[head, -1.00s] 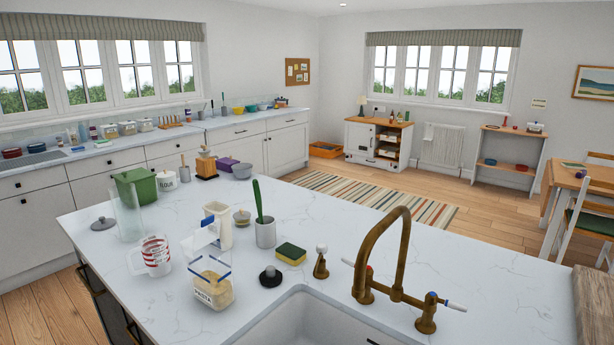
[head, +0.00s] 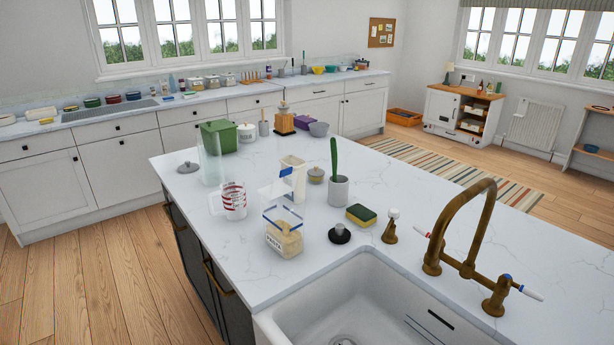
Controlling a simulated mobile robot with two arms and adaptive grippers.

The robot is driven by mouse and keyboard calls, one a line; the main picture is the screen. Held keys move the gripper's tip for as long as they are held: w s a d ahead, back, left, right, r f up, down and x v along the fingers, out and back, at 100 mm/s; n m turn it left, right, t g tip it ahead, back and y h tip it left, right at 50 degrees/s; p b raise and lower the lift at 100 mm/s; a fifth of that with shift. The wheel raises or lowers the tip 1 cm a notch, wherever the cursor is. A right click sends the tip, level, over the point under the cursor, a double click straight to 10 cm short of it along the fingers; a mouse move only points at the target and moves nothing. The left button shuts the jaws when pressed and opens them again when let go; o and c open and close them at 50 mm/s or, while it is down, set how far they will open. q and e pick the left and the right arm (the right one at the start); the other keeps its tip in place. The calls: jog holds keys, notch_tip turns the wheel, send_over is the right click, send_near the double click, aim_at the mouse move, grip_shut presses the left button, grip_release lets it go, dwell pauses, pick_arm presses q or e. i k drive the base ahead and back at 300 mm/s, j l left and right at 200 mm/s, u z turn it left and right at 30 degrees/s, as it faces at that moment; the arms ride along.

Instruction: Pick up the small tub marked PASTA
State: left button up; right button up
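The small tub marked PASTA (head: 284,241) stands upright on the white marble island top (head: 215,268), near its left front edge. It is clear with a blue rim, pale contents and a label low on its front. A measuring cup with red marks (head: 233,201) stands behind it to the left. A white jug-like container with a blue patch (head: 293,180) stands just behind it. Neither of my grippers is in view.
A black stopper-like item (head: 339,234) and a sponge (head: 361,214) lie right of the tub. The sink (head: 325,290) and brass tap (head: 460,240) are in front and right. A grey pot with a green utensil (head: 338,190) stands behind. Wooden floor is free at left.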

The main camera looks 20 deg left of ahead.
aim_at(282, 216)
jog(key=i+j+z, duration=0.1)
jog(key=j+z, duration=0.3)
jog(key=i+j+z, duration=0.1)
jog(key=j+z, duration=0.2)
jog(key=z, duration=0.15)
